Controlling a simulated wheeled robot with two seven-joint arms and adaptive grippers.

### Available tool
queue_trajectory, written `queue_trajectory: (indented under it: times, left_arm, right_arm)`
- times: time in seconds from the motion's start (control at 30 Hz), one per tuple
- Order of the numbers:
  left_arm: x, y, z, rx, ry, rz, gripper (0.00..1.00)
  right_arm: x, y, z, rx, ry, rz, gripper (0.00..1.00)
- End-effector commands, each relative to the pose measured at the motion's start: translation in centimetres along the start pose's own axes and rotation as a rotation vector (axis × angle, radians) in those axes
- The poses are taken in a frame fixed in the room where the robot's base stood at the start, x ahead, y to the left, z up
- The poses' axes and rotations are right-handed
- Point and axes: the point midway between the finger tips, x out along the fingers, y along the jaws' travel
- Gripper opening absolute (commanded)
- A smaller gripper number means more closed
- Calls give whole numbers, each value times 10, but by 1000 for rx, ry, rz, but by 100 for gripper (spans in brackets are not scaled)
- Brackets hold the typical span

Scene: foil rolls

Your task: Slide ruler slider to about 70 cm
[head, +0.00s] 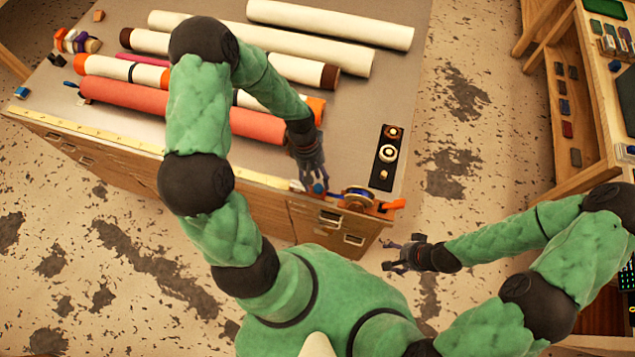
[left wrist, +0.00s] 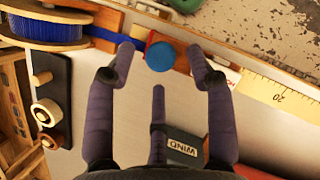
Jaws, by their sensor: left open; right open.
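The yellow ruler (head: 110,141) runs along the table's front edge. Its end with the mark 20 (left wrist: 283,98) shows in the left wrist view. A round blue knob (left wrist: 159,57), which looks like the slider's, sits beside that end, with red and white parts next to it. My left gripper (head: 316,181) is open over the knob. In the left wrist view its fingers (left wrist: 163,65) stand around the knob, with gaps visible at the sides; contact cannot be told. My right gripper (head: 398,260) is open and empty, off the table's front right corner.
A blue ribbon spool (head: 357,197) stands at the front right corner, beside a dark panel with round knobs (head: 388,155). Several rolls, among them a red one (head: 180,108), lie across the table behind the ruler. A dark "WIND" label (left wrist: 184,146) lies near my left fingers.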

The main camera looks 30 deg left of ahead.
Motion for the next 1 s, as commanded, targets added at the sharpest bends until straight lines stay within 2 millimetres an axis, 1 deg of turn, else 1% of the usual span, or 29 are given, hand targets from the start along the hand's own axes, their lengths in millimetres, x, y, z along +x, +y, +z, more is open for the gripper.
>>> queue_trajectory:
  times: [0.1,0.2,0.5,0.53,0.57,0.6,0.67,0.7,0.73,1.0]
  left_arm:
    - [12,0,0,1,0,0,54]
    - [17,0,0,1,1,1,54]
    - [19,0,0,0,1,1,54]
    - [19,0,0,0,1,1,51]
    - [19,0,0,0,1,1,43]
    - [19,0,0,0,1,1,32]
    - [19,0,0,0,1,1,15]
    - [19,0,0,0,1,1,3]
    - [19,0,0,0,1,1,0]
    - [18,-3,-4,-1,1,1,0]
  right_arm:
    - [0,0,0,0,0,0,69]
    - [0,0,0,0,0,0,69]
    - [0,0,0,0,0,0,69]
    - [0,0,0,0,0,0,69]
    - [0,0,0,0,0,0,69]
    - [0,0,0,0,0,0,69]
    - [0,0,0,0,0,0,69]
    - [0,0,0,0,0,0,69]
    - [0,0,0,0,0,0,69]
    - [0,0,0,0,0,0,69]
